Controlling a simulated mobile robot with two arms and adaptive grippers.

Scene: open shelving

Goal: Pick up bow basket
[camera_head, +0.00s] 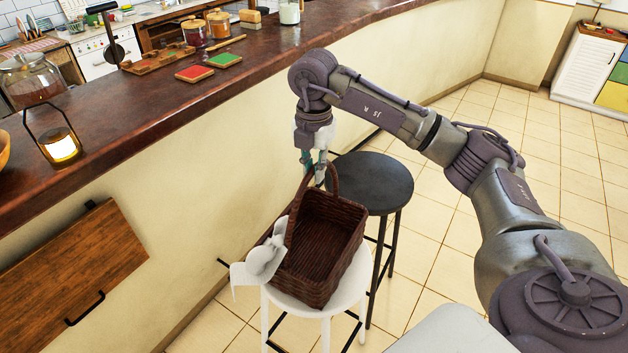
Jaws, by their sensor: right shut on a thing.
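The bow basket (322,240) is dark brown wicker with an arched handle and a large white bow (264,258) on its left side. It is tilted over the round white stool (347,297); I cannot tell whether its bottom still touches the seat. My right gripper (318,179) comes down from above and is shut on the top of the basket's handle. The fingertips are small and partly hidden at the handle. My left gripper is not in view.
A black-topped stool (372,181) stands close behind the basket. The cream counter wall (215,205) is on the left, with a wooden panel (70,280) on it. A lantern (59,144) and jars stand on the brown countertop. The tiled floor (440,255) is open to the right.

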